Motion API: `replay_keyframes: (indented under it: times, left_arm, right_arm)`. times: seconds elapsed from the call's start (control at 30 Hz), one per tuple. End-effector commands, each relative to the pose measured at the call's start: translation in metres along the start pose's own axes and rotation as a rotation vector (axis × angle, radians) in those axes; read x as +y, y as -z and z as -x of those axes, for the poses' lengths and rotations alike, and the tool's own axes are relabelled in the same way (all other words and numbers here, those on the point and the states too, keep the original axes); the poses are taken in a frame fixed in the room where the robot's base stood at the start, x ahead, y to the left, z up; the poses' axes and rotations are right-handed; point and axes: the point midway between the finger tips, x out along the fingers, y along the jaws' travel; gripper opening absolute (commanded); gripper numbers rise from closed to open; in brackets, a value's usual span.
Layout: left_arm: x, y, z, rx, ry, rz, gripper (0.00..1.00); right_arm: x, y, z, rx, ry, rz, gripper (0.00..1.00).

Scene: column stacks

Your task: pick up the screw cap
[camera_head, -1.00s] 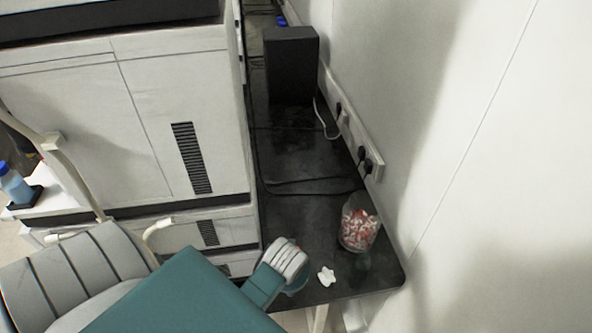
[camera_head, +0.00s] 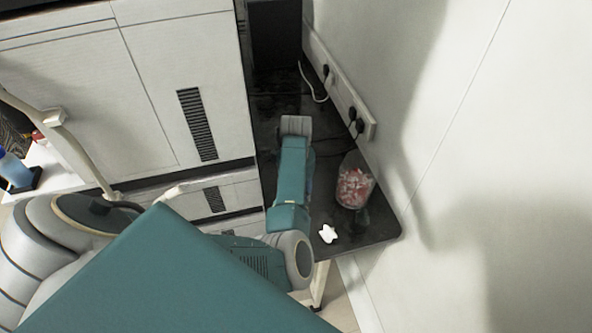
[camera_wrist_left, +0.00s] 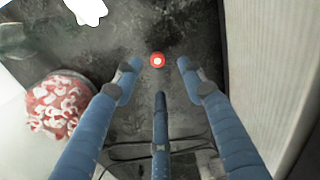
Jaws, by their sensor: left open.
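The screw cap, a small red disc with a pale centre (camera_wrist_left: 157,60), lies on the dark worktop in the left wrist view. My left gripper (camera_wrist_left: 157,74) is open and empty, with its blue fingers spread around the near side of the cap in the picture. I cannot tell how high the fingertips are above the worktop. In the head view my left arm reaches over the worktop and hides the cap and the fingers. My right gripper is in neither view.
A clear container of red and white pieces (camera_head: 354,188) stands on the dark worktop (camera_head: 373,226) near the wall. A white star-shaped item (camera_head: 328,234) lies close to it. A large white cabinet (camera_head: 190,50) borders the worktop on the left. Wall sockets (camera_head: 355,112) and cables are at the right.

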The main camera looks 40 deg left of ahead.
Motion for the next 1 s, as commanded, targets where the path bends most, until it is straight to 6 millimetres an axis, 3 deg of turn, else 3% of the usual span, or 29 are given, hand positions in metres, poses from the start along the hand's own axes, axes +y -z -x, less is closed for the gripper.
replay_keyframes:
  times: [0.2, 0.63, 0.93, 1.0]
  left_arm:
    - [0.0, 0.001, -0.02, 0.003, -0.001, -0.001, 0.41]
    - [0.006, 0.0, -0.067, 0.002, 0.0, -0.001, 0.41]
    - [0.006, 0.0, -0.072, 0.003, -0.002, -0.001, 0.41]
    - [0.006, 0.0, -0.072, 0.003, -0.002, -0.001, 0.32]
  right_arm:
    - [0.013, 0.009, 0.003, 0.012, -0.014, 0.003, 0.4]
    - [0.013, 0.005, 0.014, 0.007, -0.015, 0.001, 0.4]
    - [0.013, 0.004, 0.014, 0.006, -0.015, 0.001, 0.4]
    - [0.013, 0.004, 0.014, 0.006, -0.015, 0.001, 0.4]
